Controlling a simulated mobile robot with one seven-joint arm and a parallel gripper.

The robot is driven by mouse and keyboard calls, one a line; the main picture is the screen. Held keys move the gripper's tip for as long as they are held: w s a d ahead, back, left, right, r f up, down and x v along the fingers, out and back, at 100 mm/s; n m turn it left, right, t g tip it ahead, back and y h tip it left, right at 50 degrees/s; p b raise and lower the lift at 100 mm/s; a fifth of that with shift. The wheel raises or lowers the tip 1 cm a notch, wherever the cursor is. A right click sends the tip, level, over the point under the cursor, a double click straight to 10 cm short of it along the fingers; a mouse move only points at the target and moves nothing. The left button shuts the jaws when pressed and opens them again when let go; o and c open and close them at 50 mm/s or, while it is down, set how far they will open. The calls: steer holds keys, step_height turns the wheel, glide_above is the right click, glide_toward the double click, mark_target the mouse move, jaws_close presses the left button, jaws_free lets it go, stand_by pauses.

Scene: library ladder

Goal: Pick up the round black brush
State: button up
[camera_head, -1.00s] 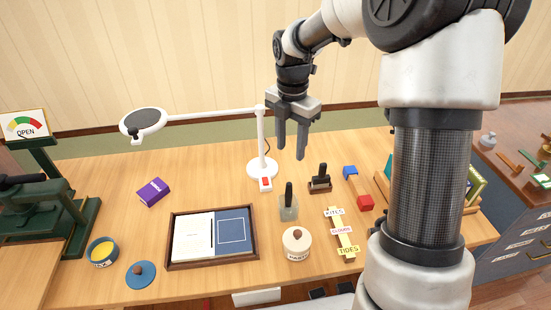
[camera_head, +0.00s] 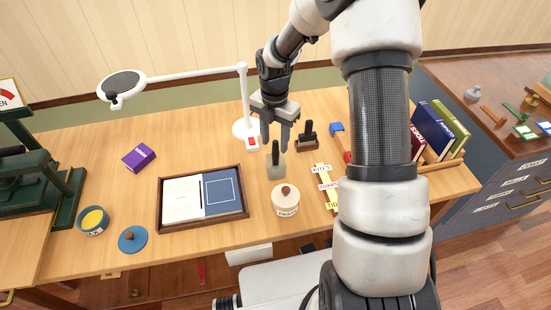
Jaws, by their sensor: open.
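The black brush (camera_head: 276,157) shows as an upright dark handle standing in a small grey-green holder (camera_head: 276,173) on the wooden desk; its lower end is hidden in the holder. My gripper (camera_head: 274,149) is open and points down, empty. In the picture its fingertips lie either side of the top of the brush. I cannot tell whether they are around it or still behind or above it.
A dark block with a black handle (camera_head: 307,138) stands right of the holder. The white lamp (camera_head: 245,125) is close at left, the lidded paste jar (camera_head: 286,201) in front. A framed tray (camera_head: 165,221) lies front left.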

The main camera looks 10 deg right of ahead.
mark_target(276, 149)
step_height(276, 149, down, 4)
steer(key=shift+s+d+f, duration=0.1)
steer(key=shift+s, duration=0.05)
jaws_close()
steer(key=shift+r, duration=5.05)
